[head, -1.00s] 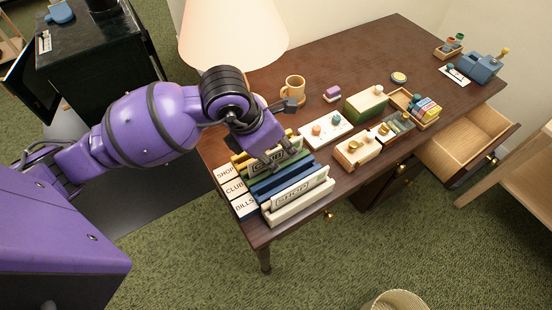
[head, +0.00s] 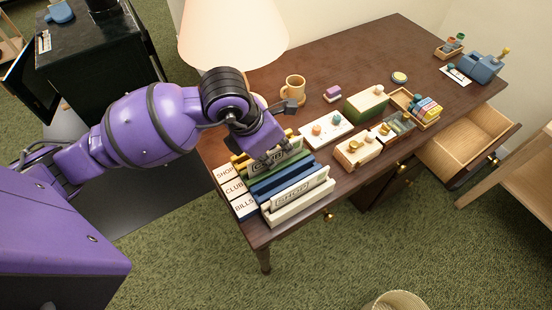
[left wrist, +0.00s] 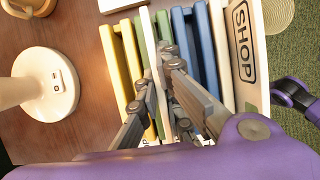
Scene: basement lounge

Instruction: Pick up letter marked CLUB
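The letter marked CLUB (head: 268,166) stands upright in the letter rack on the desk's front left corner. Its label is partly covered by my left gripper. My left gripper (head: 272,156) is down at the rack, with its fingers at this letter. In the left wrist view the gripper (left wrist: 155,84) has fingers on both sides of a pale upright letter (left wrist: 152,50), seen edge-on; whether they press on it is unclear. The letter marked SHOP (head: 295,196) stands in the white front slot. The rack's labels read SHOP, CLUB (head: 235,188) and BILLS.
A lamp (head: 232,35) and a mug (head: 294,88) stand behind the rack. A white tray (head: 326,128), a green-and-cream box (head: 366,102) and several small items lie to the right. An open drawer (head: 468,140) juts from the desk's right side.

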